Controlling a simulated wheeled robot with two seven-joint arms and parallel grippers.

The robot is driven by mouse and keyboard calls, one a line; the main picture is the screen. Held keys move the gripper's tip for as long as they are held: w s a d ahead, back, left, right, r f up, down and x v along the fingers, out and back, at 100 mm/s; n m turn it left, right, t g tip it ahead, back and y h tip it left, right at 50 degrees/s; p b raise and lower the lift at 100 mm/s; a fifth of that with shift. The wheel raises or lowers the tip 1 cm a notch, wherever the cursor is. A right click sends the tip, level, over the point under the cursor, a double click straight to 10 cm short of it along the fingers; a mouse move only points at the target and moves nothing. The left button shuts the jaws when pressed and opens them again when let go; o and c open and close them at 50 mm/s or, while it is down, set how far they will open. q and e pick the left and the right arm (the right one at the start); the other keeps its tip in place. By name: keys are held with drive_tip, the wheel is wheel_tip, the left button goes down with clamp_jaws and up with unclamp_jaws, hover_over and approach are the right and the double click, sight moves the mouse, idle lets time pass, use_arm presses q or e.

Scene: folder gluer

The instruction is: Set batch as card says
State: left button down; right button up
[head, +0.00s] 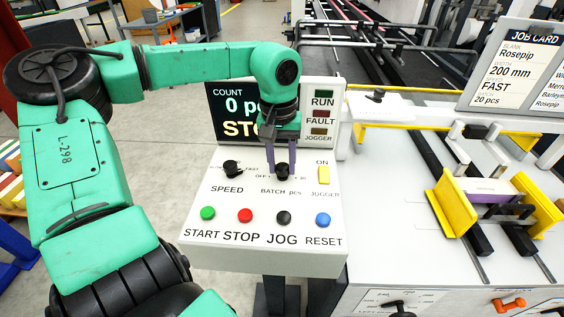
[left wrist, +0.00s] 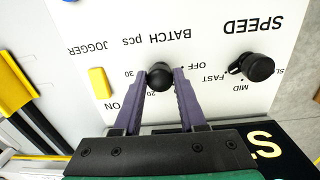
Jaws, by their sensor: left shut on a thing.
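The job card (head: 518,75) at the upper right reads Rosepip, 200 mm, FAST and batch 20 pcs. The black BATCH pcs knob (head: 283,174) is on the white control panel (head: 262,225). My left gripper (head: 283,163) reaches down from above, its purple fingers on either side of this knob. In the left wrist view the fingers are shut on the batch knob (left wrist: 160,77), with OFF, 20 and 30 printed around it. The knob's pointer is too hidden to read. My right gripper is not in view.
The SPEED knob (head: 231,168) is left of the batch knob, the yellow ON switch (head: 323,174) right. START (head: 208,213), STOP (head: 245,215), JOG (head: 284,217) and RESET (head: 323,220) buttons line the front. The display (head: 235,105) behind shows a count of 0. Yellow guides (head: 455,203) stand on the machine at right.

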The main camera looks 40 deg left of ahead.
sight(279, 167)
use_arm(q)
drive_tip(key=shift+w+r, duration=0.15)
drive_tip(key=shift+r, duration=0.05)
drive_tip(key=shift+c, duration=2.4)
unclamp_jaws()
drive_tip(key=shift+f, duration=0.1)
wheel_tip(279, 167, up, 14)
drive_tip(key=shift+s+a+r, duration=0.25)
drive_tip(key=shift+a, duration=0.05)
